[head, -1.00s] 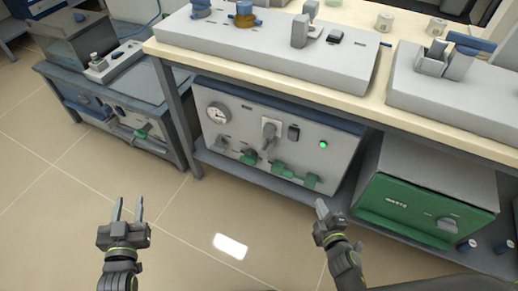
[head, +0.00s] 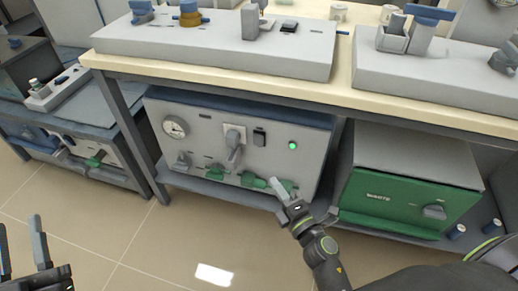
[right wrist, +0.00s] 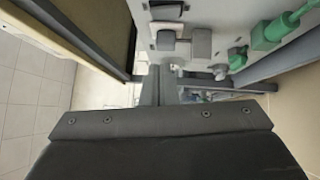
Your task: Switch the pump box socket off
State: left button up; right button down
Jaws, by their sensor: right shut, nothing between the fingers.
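The pump box (head: 208,135) is a light grey box with a blue top edge on the shelf under the bench. Its front carries a white socket plate with a grey lever-like part (head: 234,145), a dark switch (head: 259,137) to the right of it and a lit green lamp (head: 292,146). My right gripper (head: 280,188) is shut and empty, at the lower right of the front by a green valve. In the right wrist view its fingers (right wrist: 161,85) point toward the panel; I cannot tell whether they touch it. My left gripper (head: 22,243) is open and empty at the lower left.
Green valves (head: 252,181) stick out along the box's lower front. A round gauge (head: 175,127) sits at its upper left. A green-fronted box (head: 400,200) stands to the right. The bench top (head: 345,75) overhangs both. The floor in front is clear.

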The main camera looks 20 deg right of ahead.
aim_at(256, 139)
jog(key=shift+w, duration=0.1)
